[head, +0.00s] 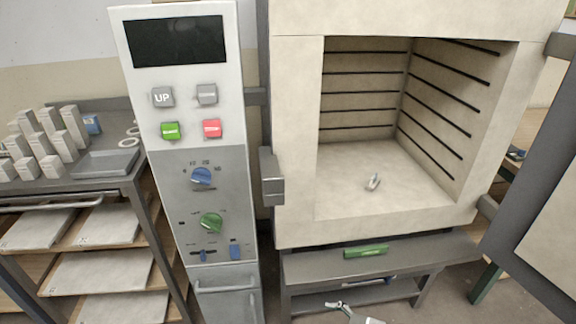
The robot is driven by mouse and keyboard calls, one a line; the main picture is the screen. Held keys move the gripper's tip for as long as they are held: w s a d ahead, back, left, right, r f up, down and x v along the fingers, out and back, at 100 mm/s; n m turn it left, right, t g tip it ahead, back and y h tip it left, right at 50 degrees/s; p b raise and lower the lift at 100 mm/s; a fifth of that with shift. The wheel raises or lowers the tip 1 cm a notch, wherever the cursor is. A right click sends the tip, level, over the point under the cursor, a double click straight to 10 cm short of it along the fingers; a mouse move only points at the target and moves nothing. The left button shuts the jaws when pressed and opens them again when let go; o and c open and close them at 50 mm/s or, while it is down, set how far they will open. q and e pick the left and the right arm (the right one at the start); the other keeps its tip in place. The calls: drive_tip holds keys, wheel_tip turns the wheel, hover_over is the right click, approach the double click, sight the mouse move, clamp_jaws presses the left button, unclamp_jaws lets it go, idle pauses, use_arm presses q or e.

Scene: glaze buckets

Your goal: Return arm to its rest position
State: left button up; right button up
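One of my grippers (336,304) shows at the bottom edge, right of centre, in front of the low stand under the kiln. It comes in from the lower right, so I take it as my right gripper. It is small and partly cut off, and I cannot tell whether its fingers are open or shut. No object is visible in it. My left gripper is not in view.
The kiln (296,130) stands open, with a small pale object (373,182) on its floor. Its door (545,190) swings out at right. A control panel (190,150) stands left of it. A rack (125,185) with boards and pale blocks is at far left.

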drive_tip(key=s+d+m+t+h, duration=0.1)
drive_tip(key=s+d+m+t, duration=0.1)
drive_tip(key=s+d+m, duration=0.2)
drive_tip(key=s+d+m+t+h+p, duration=0.1)
drive_tip(key=s+d+m+h, duration=0.1)
drive_tip(key=s+d+m, duration=0.3)
drive_tip(key=s+m, duration=0.3)
drive_tip(key=s, duration=0.2)
drive_tip(key=shift+d+t+p, duration=0.2)
drive_tip(key=shift+t+p, duration=0.1)
drive_tip(key=shift+t, duration=0.1)
